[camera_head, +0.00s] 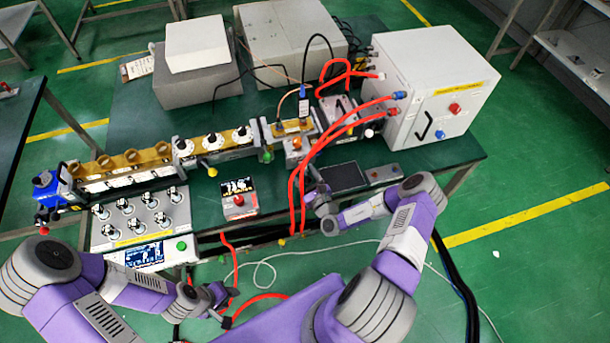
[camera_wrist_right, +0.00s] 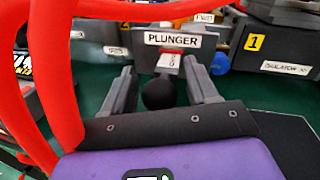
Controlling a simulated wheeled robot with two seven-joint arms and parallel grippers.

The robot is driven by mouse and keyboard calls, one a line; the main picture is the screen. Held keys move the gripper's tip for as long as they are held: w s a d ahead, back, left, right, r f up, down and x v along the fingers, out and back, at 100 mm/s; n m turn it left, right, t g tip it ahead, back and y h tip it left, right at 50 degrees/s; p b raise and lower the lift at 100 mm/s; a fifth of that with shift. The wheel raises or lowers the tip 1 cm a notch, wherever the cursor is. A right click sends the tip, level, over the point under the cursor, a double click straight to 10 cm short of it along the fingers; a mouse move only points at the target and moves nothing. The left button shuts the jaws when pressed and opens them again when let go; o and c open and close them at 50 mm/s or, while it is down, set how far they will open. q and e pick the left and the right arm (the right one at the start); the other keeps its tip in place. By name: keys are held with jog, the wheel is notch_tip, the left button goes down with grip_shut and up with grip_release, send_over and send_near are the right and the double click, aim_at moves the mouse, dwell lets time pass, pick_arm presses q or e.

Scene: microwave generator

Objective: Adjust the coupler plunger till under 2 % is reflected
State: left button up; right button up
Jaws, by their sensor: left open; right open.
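In the right wrist view, a white PLUNGER label (camera_wrist_right: 172,40) sits on a grey block. Below it are a small red-and-white tag (camera_wrist_right: 169,61) and a round black knob (camera_wrist_right: 159,94). My right gripper (camera_wrist_right: 161,76) is open, with a finger on either side of the knob and a visible gap at each side. In the head view my right gripper (camera_head: 314,186) is at the bench's front edge, below the coupler block (camera_head: 297,147).
Red cables (camera_head: 296,195) hang beside my right gripper and cross the wrist view's left side. A control panel (camera_head: 140,222) with several knobs stands left on the bench. A white cabinet (camera_head: 437,90) stands at right. A dark flat pad (camera_head: 343,177) lies right of the gripper.

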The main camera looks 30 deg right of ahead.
jog(key=s, duration=0.7)
jog(key=shift+s+a, duration=0.15)
jog(key=shift+s, duration=0.15)
